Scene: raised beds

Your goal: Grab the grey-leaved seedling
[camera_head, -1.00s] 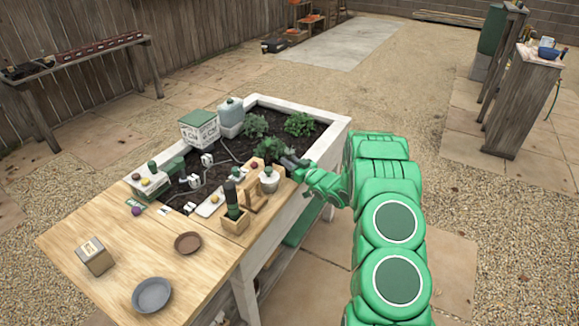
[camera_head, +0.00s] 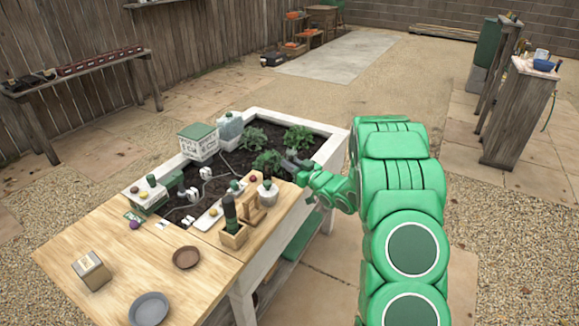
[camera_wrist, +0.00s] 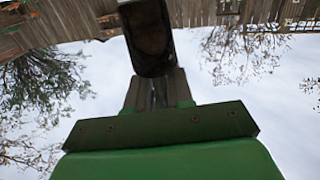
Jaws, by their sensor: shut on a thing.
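My gripper (camera_head: 298,164) is over the right side of the planting bed, close to a leafy green plant (camera_head: 268,162). In the wrist view my gripper (camera_wrist: 158,92) is shut on a dark, rounded, scoop-like thing (camera_wrist: 150,40) with a brownish face. I cannot tell what this thing is, and no leaves show on it. Two more bushy green plants stand in the soil at the back, one on the left (camera_head: 252,138) and one on the right (camera_head: 298,138). I cannot make out a grey-leaved seedling.
A white pot (camera_head: 267,191) and a wooden holder with a dark-green bottle-like thing (camera_head: 231,215) stand along the near ledge. A white-and-green box (camera_head: 199,141) is at the back left. The wooden tabletop (camera_head: 130,255) holds a brown dish (camera_head: 186,257) and a grey dish (camera_head: 149,309).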

